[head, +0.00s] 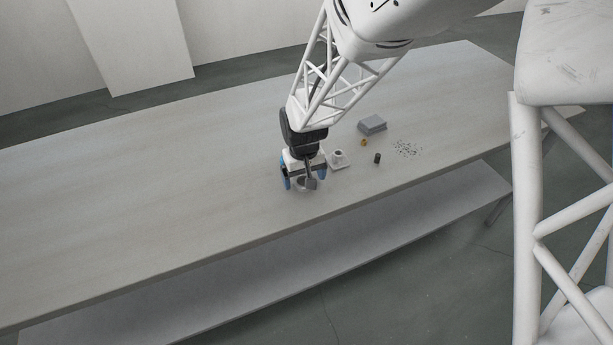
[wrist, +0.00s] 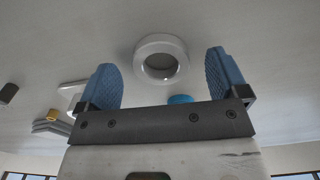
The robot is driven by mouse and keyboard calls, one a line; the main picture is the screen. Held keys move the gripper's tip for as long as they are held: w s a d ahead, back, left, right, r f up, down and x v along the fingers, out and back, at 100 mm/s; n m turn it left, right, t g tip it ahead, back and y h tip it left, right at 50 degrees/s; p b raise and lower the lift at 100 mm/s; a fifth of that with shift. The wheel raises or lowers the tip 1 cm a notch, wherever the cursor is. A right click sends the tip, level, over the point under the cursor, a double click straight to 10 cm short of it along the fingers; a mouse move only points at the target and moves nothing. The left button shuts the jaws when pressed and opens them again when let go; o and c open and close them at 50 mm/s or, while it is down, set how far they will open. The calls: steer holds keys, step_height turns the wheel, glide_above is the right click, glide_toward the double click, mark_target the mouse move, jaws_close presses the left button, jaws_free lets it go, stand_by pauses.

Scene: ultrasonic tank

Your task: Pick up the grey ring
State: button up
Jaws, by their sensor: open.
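The grey ring (wrist: 160,42) shows in the wrist view as a thick, pale round band with an open middle. It appears to lie on the table top. My gripper (wrist: 162,62) is open, with one blue padded finger to the left of the ring and one to the right, and a visible gap on each side. Nothing is held. In the head view my gripper (head: 303,180) is low over the table near its front edge and partly hides the ring, so its height above the table is hard to judge.
To the right in the head view are a pale square piece with a round top (head: 339,158), a small dark cylinder (head: 377,158), a small brass piece (head: 364,142), a grey block (head: 372,124) and dark specks (head: 407,147). The table (head: 150,200) is bare to the left.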

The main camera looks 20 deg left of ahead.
steer(key=shift+f, duration=0.55)
steer(key=shift+c, duration=0.3)
steer(key=c, duration=0.9)
